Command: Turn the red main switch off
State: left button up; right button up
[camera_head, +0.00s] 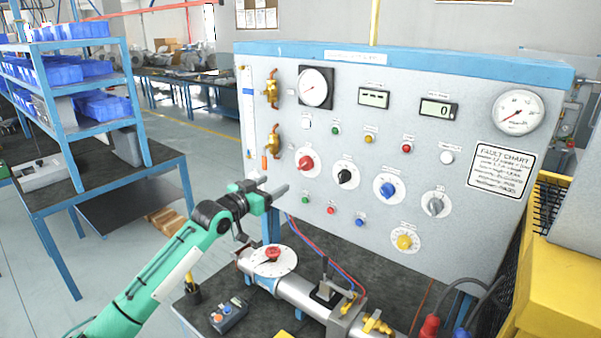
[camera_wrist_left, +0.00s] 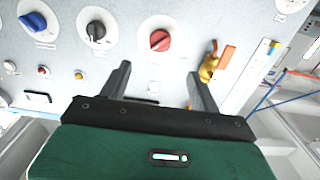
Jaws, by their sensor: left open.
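A red rotary knob (camera_head: 306,163) on a round white plate sits on the upright grey panel, left of a black knob (camera_head: 345,175) and a blue knob (camera_head: 388,189). In the left wrist view the red knob (camera_wrist_left: 160,40) lies just beyond the fingertips, between their lines and clear of them. My left gripper (camera_head: 268,188) is open and empty in front of the panel's lower left part. It also shows in the left wrist view (camera_wrist_left: 158,76). The knob's exact setting is too small to read. My right gripper is not in view.
Brass valves (camera_head: 272,140) stick out at the panel's left edge. Below, a red handle (camera_head: 272,254) on a white dial tops a silver cylinder (camera_head: 300,292) on the bench. A small button box (camera_head: 229,316) and red and blue hoses lie nearby. A blue shelf rack stands left.

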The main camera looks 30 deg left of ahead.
aim_at(302, 167)
pick_arm(q)
jog(key=w+p, duration=0.1)
jog(key=w, duration=0.3)
jog(key=w+p, duration=0.2)
jog(key=w, duration=0.2)
jog(key=w+p, duration=0.2)
jog(key=w, duration=0.2)
jog(key=shift+w+d+r, duration=0.15)
jog(key=shift+w+d, duration=0.15)
jog(key=shift+d, duration=0.1)
jog(key=shift+w, duration=0.6)
jog(key=shift+c, duration=1.2)
jog(key=c, duration=0.7)
